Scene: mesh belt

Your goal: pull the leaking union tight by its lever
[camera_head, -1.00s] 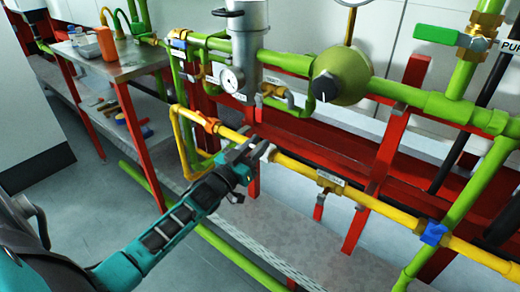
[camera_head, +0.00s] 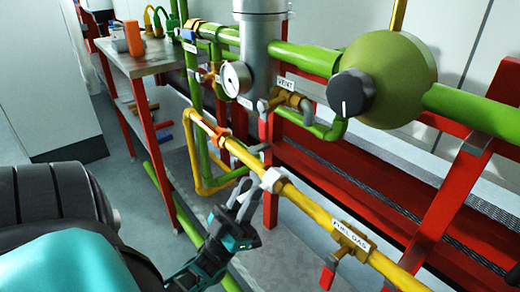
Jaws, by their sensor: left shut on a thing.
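The union is a pale hex nut (camera_head: 273,180) on the sloping yellow pipe (camera_head: 305,206), near the middle of the head view. My left gripper (camera_head: 243,192) is just left of the nut and below the pipe, its grey fingers pointing up. It is shut on what seems to be the union's lever; the fingers hide most of the lever, so its shape and angle are unclear. No leak can be made out. My right gripper is out of view.
Left along the yellow pipe is an orange fitting (camera_head: 219,134). To the right hangs a "FUEL GAS" valve (camera_head: 350,240) with a red handle. A gauge (camera_head: 236,79) and green regulator (camera_head: 395,80) stand above. A metal side table (camera_head: 150,63) is at the back left.

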